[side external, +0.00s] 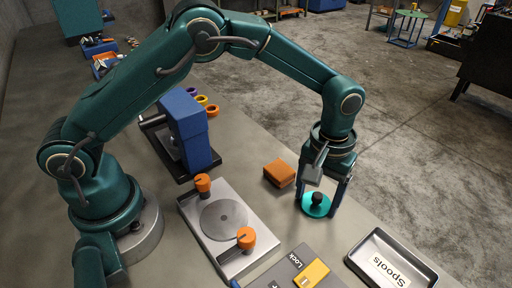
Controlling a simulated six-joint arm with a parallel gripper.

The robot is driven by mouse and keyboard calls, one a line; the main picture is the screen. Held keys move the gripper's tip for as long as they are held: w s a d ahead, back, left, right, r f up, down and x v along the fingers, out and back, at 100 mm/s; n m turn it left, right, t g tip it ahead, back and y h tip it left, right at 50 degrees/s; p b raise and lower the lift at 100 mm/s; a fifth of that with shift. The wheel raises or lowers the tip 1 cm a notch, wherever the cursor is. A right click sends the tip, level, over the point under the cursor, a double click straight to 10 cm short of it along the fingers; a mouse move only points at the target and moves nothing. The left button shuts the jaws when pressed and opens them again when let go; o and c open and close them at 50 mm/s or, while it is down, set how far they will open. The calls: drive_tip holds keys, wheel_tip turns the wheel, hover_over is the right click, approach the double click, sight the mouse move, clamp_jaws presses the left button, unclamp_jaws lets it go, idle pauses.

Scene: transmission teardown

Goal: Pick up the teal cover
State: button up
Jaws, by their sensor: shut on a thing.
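The teal cover (312,210) is a round teal disc with a dark knob (318,198) on top. It shows in the side external view, right of centre, close above or on the grey table. My gripper (320,201) points down over it with its fingers on either side of the cover. It is shut on the cover. I cannot tell whether the cover touches the table. The fingers hide part of its rim.
An orange-brown block (280,174) lies just left of the gripper. A grey plate with orange clamps (222,222) is further left. A "Spools" tray (425,270) and a "Lock" panel (280,280) are in front. A blue housing (186,128) stands behind.

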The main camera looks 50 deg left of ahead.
sight(318, 195)
drive_tip(key=shift+r, duration=0.15)
wheel_tip(318, 195, up, 4)
drive_tip(key=shift+w, duration=0.1)
drive_tip(key=s+a+r+m, duration=0.1)
drive_tip(key=s+a+r, duration=0.2)
drive_tip(key=a+r, duration=0.3)
drive_tip(key=s+a+r+m, duration=0.2)
drive_tip(key=s+a+r, duration=0.2)
drive_tip(key=a, duration=0.7)
wheel_tip(318, 195, up, 3)
drive_tip(key=shift+s+f, duration=0.15)
